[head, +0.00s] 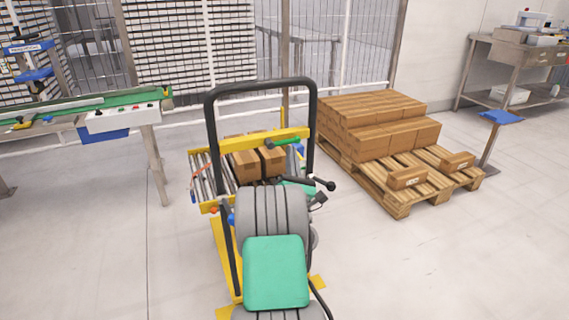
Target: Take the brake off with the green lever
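A cart with a tall black tubular handle (258,87) stands in the middle of the head view. A green lever (284,142) with a darker rounded end on its left shows at the yellow crossbar (240,142), inside the right part of the handle. It lies nearly level. Grey ribbed rounded parts (268,208) and a green panel (276,272), which look like my arm, rise in front of the cart and hide part of it. I cannot make out my gripper's fingers; nothing is seen touching the lever.
Boxes (243,166) sit on the cart's rollers (203,175). A pallet (398,207) with stacked cartons (375,115) stands right, a conveyor (75,110) left. The floor at left front is clear.

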